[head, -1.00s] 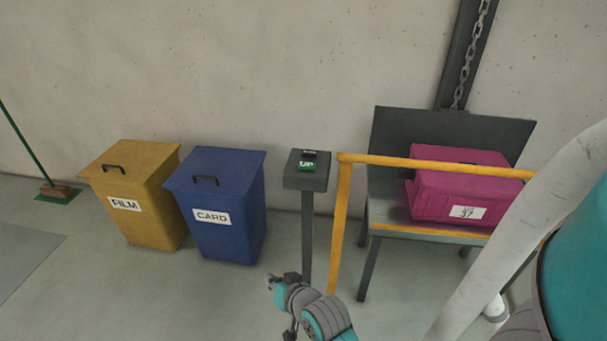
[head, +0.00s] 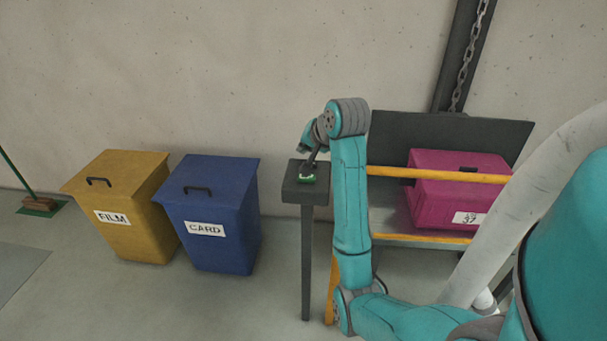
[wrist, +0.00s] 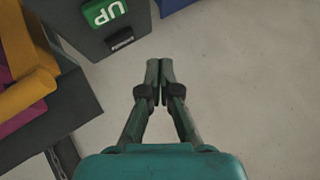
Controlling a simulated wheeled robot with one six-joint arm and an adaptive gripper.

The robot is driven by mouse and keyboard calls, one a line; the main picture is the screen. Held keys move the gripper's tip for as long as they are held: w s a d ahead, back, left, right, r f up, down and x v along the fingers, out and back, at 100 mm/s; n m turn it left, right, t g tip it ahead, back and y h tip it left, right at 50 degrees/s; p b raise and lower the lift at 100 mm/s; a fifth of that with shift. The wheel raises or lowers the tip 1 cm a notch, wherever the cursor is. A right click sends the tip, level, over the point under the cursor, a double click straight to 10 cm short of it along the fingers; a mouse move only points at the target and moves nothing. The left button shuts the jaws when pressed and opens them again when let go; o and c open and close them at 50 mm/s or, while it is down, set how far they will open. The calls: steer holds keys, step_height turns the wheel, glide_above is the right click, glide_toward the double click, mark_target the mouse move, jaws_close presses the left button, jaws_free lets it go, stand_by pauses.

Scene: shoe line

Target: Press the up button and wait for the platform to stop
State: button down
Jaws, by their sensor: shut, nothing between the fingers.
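The green UP button (head: 307,178) sits on top of a dark grey post box (head: 304,193); in the wrist view the button (wrist: 105,11) is at the top left. A black button (wrist: 121,40) is beside it. My gripper (head: 309,166) is shut and empty, close to the button in the head view. In the wrist view its fingertips (wrist: 159,64) show to the right of and below the box, apart from the green button in the picture. Their height over it is hard to judge. The platform (head: 390,222) carries a magenta tote (head: 440,200), partly hidden by my arm and the rail.
A yellow rail (head: 395,172) runs in front of the platform, right of the post. A blue CARD bin (head: 215,245) and a yellow FILM bin (head: 130,240) stand to the left. A chain (head: 467,55) hangs on the wall column. Floor in front of the bins is clear.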

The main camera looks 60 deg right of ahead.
mark_target(306, 179)
steer(key=shift+s+d+r, duration=0.25)
steer(key=shift+d+r, duration=0.35)
steer(key=shift+r, duration=0.3)
steer(key=shift+f, duration=0.1)
steer(key=shift+f, duration=4.3)
steer(key=shift+f, duration=0.2)
steer(key=shift+f, duration=0.2)
